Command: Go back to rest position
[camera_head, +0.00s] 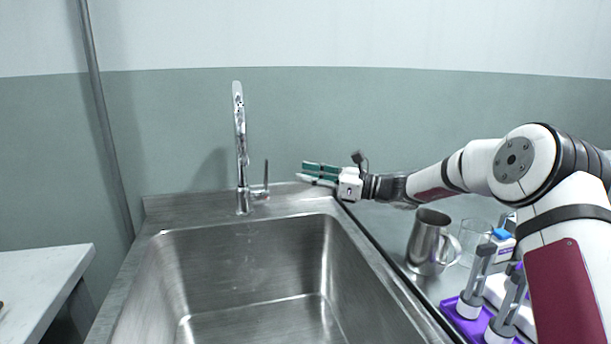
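My gripper (308,173) is at the end of my arm, which reaches in from the right. It points left over the back right corner of the sink, near the faucet handle but apart from it. Its green-padded fingers lie close together, seen from the side. Nothing shows between them, but I cannot tell whether they are open or shut.
A steel sink (185,236) with a chrome faucet (241,140) fills the middle. On the right counter stand a steel jug (428,242), a glass beaker (474,240), a blue-capped container (502,240) and purple-based items (466,308). A white table (40,280) is at left.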

